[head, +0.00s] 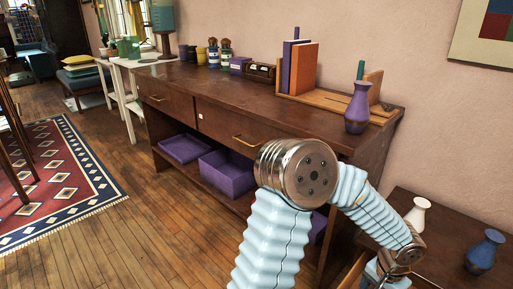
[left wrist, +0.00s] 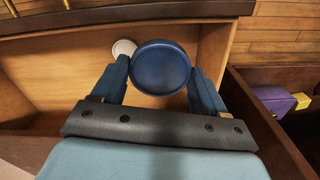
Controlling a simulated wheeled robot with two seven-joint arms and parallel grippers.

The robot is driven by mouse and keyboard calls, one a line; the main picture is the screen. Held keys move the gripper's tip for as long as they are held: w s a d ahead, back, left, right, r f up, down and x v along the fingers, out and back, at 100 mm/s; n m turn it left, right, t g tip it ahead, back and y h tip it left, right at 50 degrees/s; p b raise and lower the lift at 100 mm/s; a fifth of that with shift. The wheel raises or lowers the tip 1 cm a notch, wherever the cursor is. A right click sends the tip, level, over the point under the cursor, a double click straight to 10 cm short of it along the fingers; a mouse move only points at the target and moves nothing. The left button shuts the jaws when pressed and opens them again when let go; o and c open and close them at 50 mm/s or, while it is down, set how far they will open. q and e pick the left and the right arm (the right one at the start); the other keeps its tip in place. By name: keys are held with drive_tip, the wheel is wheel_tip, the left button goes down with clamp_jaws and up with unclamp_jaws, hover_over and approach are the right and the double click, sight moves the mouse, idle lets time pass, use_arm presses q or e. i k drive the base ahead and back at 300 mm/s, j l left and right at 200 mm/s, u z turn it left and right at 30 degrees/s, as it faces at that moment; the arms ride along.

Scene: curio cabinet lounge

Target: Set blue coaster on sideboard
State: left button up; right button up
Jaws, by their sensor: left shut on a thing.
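The blue coaster (left wrist: 162,66) is a dark blue disc in the left wrist view. My left gripper (left wrist: 161,74) is shut on it, one finger at each side, and holds it above an open wooden drawer (left wrist: 55,75). The brown sideboard (head: 225,90) runs along the wall in the head view, with two drawer fronts and a lower shelf. My left arm crosses in front of its right end, with the wrist at the lower right. The coaster and fingertips cannot be made out in the head view. My right gripper is not in view.
A white disc (left wrist: 124,48) lies in the drawer. On the sideboard stand a purple vase (head: 357,108), a wooden book rack (head: 330,98) and several jars at the far end. Its front middle top is clear. White (head: 417,214) and blue (head: 484,252) vases stand at lower right.

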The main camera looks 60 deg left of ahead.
sight(245, 93)
drive_tip(key=k+j, duration=0.1)
drive_tip(key=j, duration=0.35)
drive_tip(key=k+j, duration=0.1)
drive_tip(key=j, duration=0.35)
drive_tip(key=k+j, duration=0.1)
drive_tip(key=j, duration=0.3)
drive_tip(key=k+j, duration=0.1)
drive_tip(key=j, duration=0.35)
drive_tip(key=k+j, duration=0.1)
drive_tip(key=j, duration=0.35)
drive_tip(key=k+j, duration=0.1)
drive_tip(key=j, duration=0.35)
drive_tip(key=k+j, duration=0.1)
drive_tip(key=j, duration=0.3)
